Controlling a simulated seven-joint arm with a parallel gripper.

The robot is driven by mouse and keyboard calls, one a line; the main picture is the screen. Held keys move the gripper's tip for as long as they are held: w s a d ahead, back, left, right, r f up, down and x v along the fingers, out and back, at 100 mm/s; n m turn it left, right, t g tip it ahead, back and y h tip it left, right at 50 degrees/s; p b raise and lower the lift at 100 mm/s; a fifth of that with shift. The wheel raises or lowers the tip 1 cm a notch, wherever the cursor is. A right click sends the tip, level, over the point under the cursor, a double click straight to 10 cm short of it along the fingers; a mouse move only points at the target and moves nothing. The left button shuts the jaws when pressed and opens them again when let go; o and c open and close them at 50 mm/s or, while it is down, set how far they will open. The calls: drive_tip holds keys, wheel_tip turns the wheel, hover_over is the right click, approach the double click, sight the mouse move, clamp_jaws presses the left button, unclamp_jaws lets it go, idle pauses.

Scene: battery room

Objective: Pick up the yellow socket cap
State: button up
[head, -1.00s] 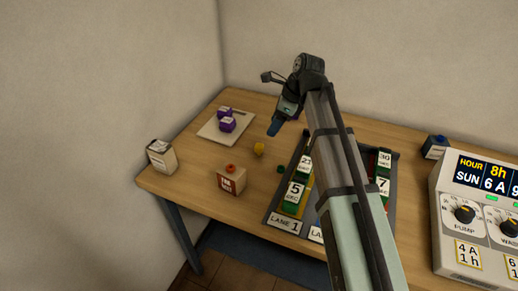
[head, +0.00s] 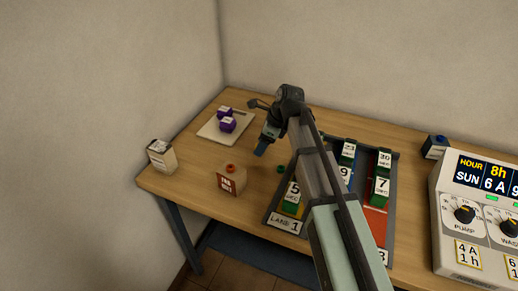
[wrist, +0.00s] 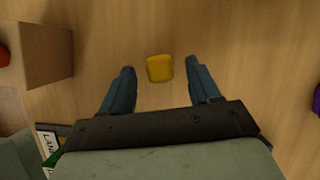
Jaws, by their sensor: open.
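The yellow socket cap (wrist: 159,68) lies on the wooden table in the wrist view, a small rounded block. It sits between the lines of my two fingers, nearer the right fingertip and around the level of the tips. My gripper (wrist: 160,70) is open and empty, pointing down at the table. In the head view my gripper (head: 262,147) hangs over the table left of the lane rack, and it hides the cap there. I cannot tell the exact height of the fingertips above the table.
A pale board (head: 208,131) with purple pieces (head: 227,124) lies behind. A small green piece (head: 281,169) and the lane rack (head: 284,224) are to the right.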

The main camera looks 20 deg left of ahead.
drive_tip(key=shift+x, duration=1.45)
drive_tip(key=shift+c, duration=0.3)
drive_tip(key=shift+r, duration=0.1)
drive_tip(key=c, duration=1)
drive_tip(key=shift+o, duration=0.2)
drive_tip(key=shift+r, duration=0.1)
